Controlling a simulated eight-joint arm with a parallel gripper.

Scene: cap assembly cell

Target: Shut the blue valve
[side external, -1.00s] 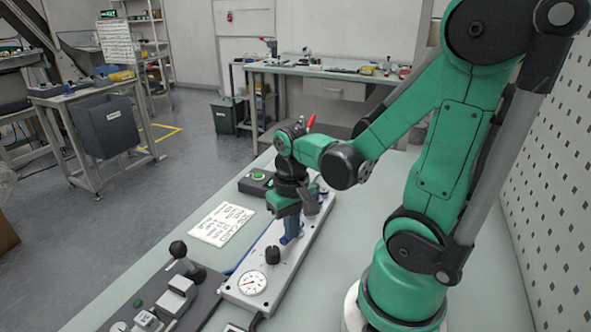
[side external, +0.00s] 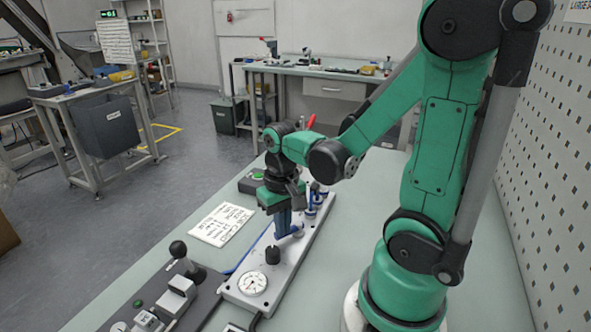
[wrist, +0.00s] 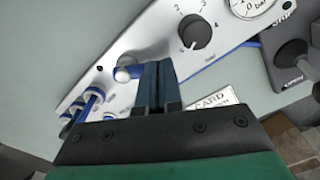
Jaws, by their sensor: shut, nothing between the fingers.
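The blue valve (side external: 297,231) is on a long white panel (side external: 262,297), and its blue handle shows just right of my fingertips in the side view. In the wrist view the blue valve (wrist: 124,73), with a silver rounded part, is just left of my fingers. My gripper (side external: 282,236) points down at the panel, its two dark blue fingers together and empty. It also shows in the wrist view (wrist: 157,66). The fingers are very close to the valve; I cannot tell whether they touch it. The fingers partly hide the handle, so its exact angle is unclear.
A black knob (side external: 273,255) and a pressure gauge (side external: 252,283) are on the panel's near end. Several blue-ringed fittings (wrist: 93,96) are farther along. A written card (side external: 221,224) lies left of the panel. A grey control box with a joystick (side external: 179,250) stands near left.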

